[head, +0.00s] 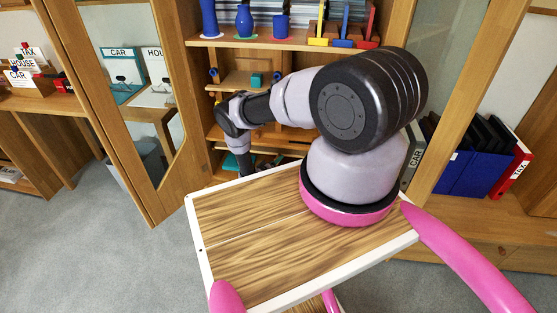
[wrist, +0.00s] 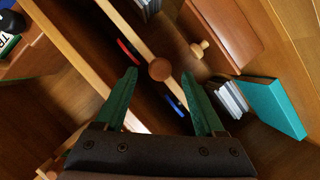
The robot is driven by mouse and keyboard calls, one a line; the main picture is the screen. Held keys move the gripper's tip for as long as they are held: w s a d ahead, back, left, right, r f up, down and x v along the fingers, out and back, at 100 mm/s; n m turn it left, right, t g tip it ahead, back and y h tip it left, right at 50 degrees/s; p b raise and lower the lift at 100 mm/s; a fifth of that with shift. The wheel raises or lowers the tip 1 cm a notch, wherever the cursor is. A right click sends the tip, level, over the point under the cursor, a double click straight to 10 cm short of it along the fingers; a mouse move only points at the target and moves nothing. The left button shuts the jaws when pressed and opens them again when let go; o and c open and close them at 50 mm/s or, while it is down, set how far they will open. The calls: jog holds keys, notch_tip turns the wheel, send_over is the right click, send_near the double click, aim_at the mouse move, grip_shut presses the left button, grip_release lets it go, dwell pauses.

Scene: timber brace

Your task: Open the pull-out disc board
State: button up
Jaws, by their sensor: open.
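In the wrist view a light wooden strip (wrist: 128,28), like the front edge of a thin board, runs diagonally down from the top. A round wooden knob (wrist: 160,69) sits on it; I take this for the pull-out disc board's edge and knob. My gripper (wrist: 160,74) is open, its two green fingers spread, with the knob lined up in the gap between the tips. I cannot tell whether the tips reach around it or stop short. In the head view my arm reaches into the shelf unit and hides most of this spot.
A second wooden knob (wrist: 200,48) is on a drawer-like front nearby. A teal box or book (wrist: 270,105) stands right of my fingers. In the head view an open glass door (head: 130,90) stands at left, and blue binders (head: 470,172) are at right.

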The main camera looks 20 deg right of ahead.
jog(key=shift+x, duration=2.05)
grip_shut()
